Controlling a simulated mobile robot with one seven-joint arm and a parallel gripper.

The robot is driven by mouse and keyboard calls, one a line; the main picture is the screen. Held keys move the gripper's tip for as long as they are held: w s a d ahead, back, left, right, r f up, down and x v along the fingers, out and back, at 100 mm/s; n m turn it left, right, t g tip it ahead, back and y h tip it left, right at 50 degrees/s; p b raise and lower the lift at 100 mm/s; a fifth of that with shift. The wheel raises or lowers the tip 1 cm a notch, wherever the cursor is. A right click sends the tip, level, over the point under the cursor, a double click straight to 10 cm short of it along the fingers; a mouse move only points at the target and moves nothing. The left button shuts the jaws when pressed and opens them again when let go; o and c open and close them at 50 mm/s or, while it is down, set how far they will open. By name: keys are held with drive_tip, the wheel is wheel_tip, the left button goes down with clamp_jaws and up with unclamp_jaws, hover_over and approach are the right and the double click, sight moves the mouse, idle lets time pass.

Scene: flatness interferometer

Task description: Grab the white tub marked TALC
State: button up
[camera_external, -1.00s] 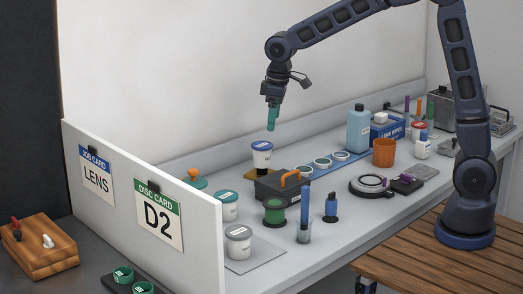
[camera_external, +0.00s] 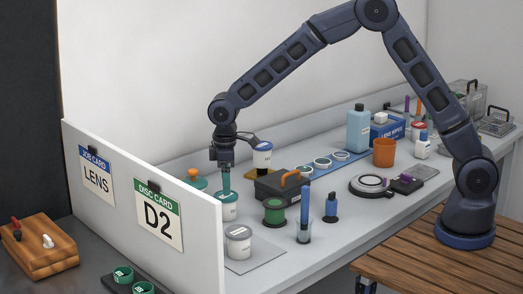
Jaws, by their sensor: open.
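Three white tubs stand on the bench, and their labels are too small to read, so I cannot tell which is marked TALC. One has a teal lid (camera_external: 229,208), one a grey lid (camera_external: 238,246) on a grey mat, and one a blue lid (camera_external: 262,158) farther back. My gripper (camera_external: 226,190) points straight down with its teal fingers at the top of the teal-lidded tub. It is open. I cannot tell whether the fingers touch the lid or straddle it.
An orange-topped teal object (camera_external: 196,183) stands just left of my gripper. A dark box with an orange handle (camera_external: 284,188) is to the right, with a green spool (camera_external: 273,212) in front. A white partition (camera_external: 205,238) with cards borders the left.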

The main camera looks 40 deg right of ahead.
sight(226, 201)
drive_tip(key=f, duration=0.8)
drive_tip(key=shift+w+d, duration=0.2)
drive_tip(key=shift+w, duration=0.1)
drive_tip(key=shift+c, duration=0.5)
drive_tip(key=c, duration=0.9)
drive_tip(key=shift+r, duration=0.1)
